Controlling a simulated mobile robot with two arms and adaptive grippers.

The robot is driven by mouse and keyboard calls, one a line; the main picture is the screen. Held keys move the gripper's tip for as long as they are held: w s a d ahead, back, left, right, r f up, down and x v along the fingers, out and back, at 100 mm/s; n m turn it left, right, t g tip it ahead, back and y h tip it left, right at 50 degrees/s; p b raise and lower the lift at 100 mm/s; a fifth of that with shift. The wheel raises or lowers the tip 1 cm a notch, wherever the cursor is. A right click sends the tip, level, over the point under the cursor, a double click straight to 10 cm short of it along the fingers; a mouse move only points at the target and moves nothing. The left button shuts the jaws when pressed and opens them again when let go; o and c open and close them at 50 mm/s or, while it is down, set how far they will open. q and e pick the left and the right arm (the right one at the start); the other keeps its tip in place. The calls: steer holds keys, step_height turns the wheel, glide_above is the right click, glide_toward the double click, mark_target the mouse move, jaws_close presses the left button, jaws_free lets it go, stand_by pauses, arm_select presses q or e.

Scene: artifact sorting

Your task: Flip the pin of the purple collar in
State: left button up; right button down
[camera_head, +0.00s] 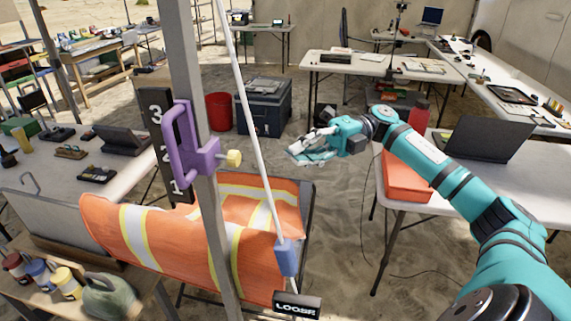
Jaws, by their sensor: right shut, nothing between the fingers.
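The purple collar (203,156) sits around a grey upright pole (212,240) left of centre, with a purple handle on its left side. Its pin has a yellow knob (234,158) that sticks out to the right of the collar. My right gripper (300,150) is shut and empty, in the air to the right of the yellow knob and apart from it. Its teal arm comes in from the lower right. My left gripper is not in view.
A white rod with a blue end (286,258) slants just right of the pole, between collar and gripper. A chair with an orange vest (150,232) stands behind the pole. A black board marked 1, 2, 3 (157,120) is left of the collar. A LOOSE sign (297,306) is below.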

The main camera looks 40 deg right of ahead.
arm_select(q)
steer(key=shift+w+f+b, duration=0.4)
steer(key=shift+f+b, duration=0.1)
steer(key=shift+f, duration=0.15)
arm_select(e)
steer(key=d, duration=0.2)
steer(key=s+d, duration=0.1)
steer(key=d, duration=0.1)
steer(key=shift+d, duration=0.4)
